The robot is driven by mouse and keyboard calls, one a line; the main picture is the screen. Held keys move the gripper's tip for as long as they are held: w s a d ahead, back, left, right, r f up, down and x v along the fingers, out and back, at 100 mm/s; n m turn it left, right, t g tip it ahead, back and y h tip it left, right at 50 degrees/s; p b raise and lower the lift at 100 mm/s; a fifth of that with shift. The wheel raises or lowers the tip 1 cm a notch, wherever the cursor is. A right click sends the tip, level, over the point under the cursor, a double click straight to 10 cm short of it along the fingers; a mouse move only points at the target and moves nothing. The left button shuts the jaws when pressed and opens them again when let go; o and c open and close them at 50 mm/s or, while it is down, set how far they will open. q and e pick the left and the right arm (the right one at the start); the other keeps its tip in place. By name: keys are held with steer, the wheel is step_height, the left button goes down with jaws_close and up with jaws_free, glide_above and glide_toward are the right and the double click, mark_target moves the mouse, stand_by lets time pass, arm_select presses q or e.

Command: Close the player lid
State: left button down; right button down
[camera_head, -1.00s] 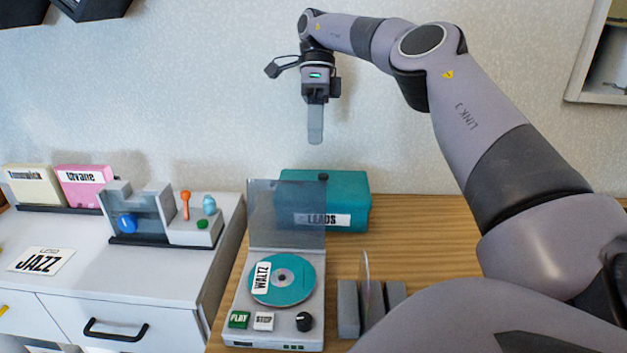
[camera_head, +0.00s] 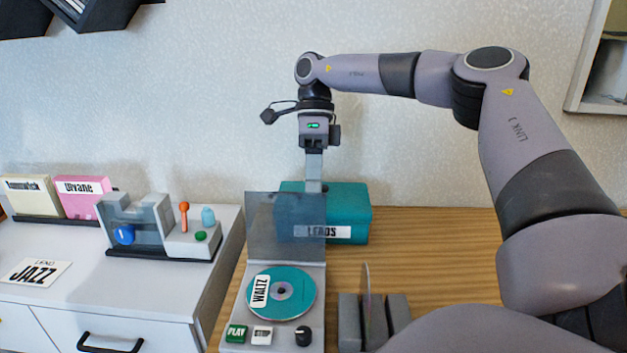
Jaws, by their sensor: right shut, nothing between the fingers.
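The player (camera_head: 234,315) is a light grey box on the wooden table, with a teal WALTZ disc (camera_head: 297,304) lying in it and PLAY and STOP buttons and a black knob at its front. Its smoky see-through lid (camera_head: 272,228) stands open, upright at the back. My right gripper (camera_head: 314,184) is shut and empty, pointing down. Its fingertips show just above the lid's top right corner, over or behind it; I cannot tell if they touch it. My left gripper is not in view.
A teal LEADS box (camera_head: 350,210) stands behind the lid. A grey slotted stand (camera_head: 348,320) with a thin disc upright is right of the player. A white cabinet (camera_head: 170,290) with a JAZZ card (camera_head: 36,272) is at left.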

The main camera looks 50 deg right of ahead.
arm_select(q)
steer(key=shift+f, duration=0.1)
arm_select(e)
steer(key=shift+s+a+r, duration=0.1)
steer(key=shift+s+a, duration=0.15)
steer(key=shift+a, duration=0.05)
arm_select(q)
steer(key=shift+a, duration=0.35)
arm_select(e)
steer(key=shift+s+a, duration=0.1)
steer(key=shift+a, duration=0.05)
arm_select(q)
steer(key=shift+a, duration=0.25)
arm_select(e)
steer(key=shift+s+a, duration=0.1)
steer(key=shift+s, duration=0.05)
